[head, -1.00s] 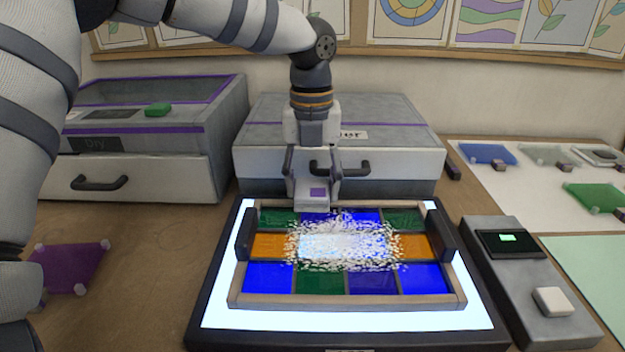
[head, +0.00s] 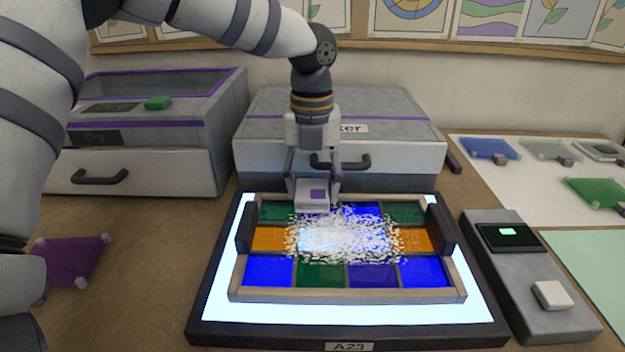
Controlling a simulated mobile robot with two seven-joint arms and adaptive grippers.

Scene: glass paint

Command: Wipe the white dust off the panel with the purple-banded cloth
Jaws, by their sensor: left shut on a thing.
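The stained-glass panel (head: 322,275) has blue, green and orange panes in a light wooden frame. It lies on a lit light table (head: 350,313). White dust (head: 345,238) covers the middle of the panel and spreads onto the panes around it. My left gripper (head: 314,190) is shut on the cloth (head: 312,202), a whitish block with a purple patch facing me. It holds the cloth over the panel's back edge, behind and left of the dust. I cannot tell whether the cloth touches the glass. My right gripper is not in view.
A drawer unit (head: 400,160) with a dark handle stands close behind the panel. A dryer box (head: 150,165) is at the left, with a purple tile (head: 72,262) in front. A grey device (head: 530,285) stands right of the light table. Dark clamps (head: 440,230) flank the panel.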

